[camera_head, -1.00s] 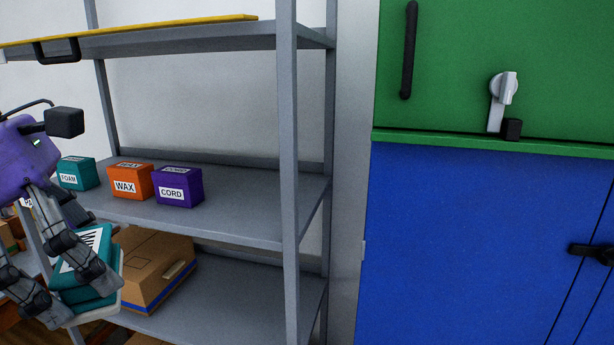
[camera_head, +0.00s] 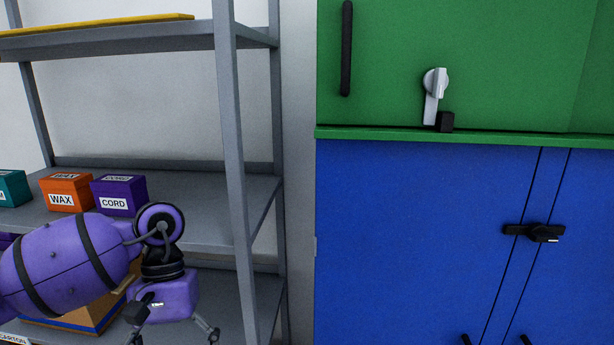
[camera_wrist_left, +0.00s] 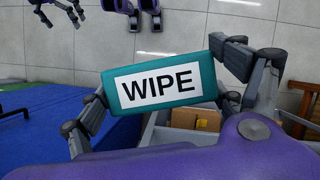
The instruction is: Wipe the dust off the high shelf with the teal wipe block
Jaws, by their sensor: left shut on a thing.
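The teal wipe block (camera_wrist_left: 160,82), with a white WIPE label, is held between the fingers of my left gripper (camera_wrist_left: 172,84) in the left wrist view. In the head view my left gripper (camera_head: 172,325) hangs in front of the lower shelf and is cut by the bottom edge; the block does not show there. The high shelf (camera_head: 130,42) is the grey top board at upper left, above my gripper. I see it nearly edge-on, so dust on it cannot be made out. Purple and dark parts at the wrist view's top may belong to my right arm; its gripper is unclear.
On the middle shelf (camera_head: 190,222) stand a teal box (camera_head: 12,188), an orange WAX box (camera_head: 66,192) and a purple CORD box (camera_head: 119,194). A grey upright post (camera_head: 233,170) bounds the rack. Right of it stands a green and blue cabinet (camera_head: 410,230) with protruding handles.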

